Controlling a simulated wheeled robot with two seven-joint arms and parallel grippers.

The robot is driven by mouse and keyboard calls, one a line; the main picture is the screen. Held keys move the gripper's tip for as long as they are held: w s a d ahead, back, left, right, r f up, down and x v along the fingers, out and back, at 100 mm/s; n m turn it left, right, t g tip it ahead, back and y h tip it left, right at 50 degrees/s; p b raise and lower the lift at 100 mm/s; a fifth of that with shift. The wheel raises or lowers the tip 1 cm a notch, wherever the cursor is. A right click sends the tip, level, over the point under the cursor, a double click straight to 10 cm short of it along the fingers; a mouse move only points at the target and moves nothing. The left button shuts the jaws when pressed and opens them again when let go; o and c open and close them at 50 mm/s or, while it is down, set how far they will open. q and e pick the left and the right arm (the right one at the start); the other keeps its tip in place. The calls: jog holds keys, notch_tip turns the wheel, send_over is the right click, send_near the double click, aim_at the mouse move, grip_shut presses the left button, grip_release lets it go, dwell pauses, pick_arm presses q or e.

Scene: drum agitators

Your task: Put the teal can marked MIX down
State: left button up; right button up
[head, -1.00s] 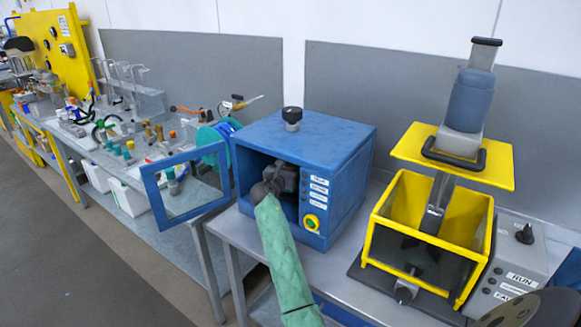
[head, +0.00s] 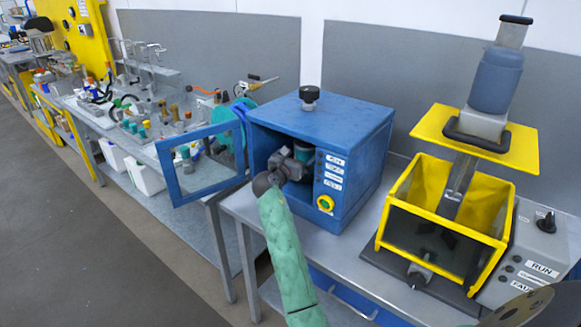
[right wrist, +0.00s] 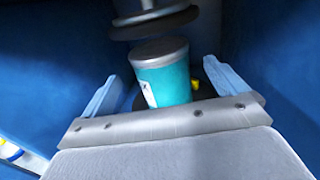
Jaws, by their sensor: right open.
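The teal can (right wrist: 165,78) with a grey lid and a partly seen white label stands upright inside the blue cabinet (head: 345,165). A sliver of it shows in the head view (head: 304,153) behind my gripper. My right gripper (right wrist: 164,88) is open, one finger on each side of the can with gaps showing. In the head view, my right gripper (head: 297,163) reaches in through the cabinet's open front. A dark round platform (right wrist: 205,91) shows around the can's foot; the contact is hidden. The label's words cannot be read. My left gripper is out of view.
A dark round press plate (right wrist: 152,18) hangs close above the can. The cabinet's framed door (head: 200,168) stands open to the left. A yellow guarded machine (head: 445,215) stands to the right. Another bench (head: 205,180) with several small items is at the left.

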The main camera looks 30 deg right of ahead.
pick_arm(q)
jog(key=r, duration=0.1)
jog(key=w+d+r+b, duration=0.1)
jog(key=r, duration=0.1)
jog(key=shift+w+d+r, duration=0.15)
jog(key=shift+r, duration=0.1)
pick_arm(e)
jog(key=v, duration=0.5)
jog(key=shift+s+a, duration=0.15)
jog(key=shift+a, duration=0.2)
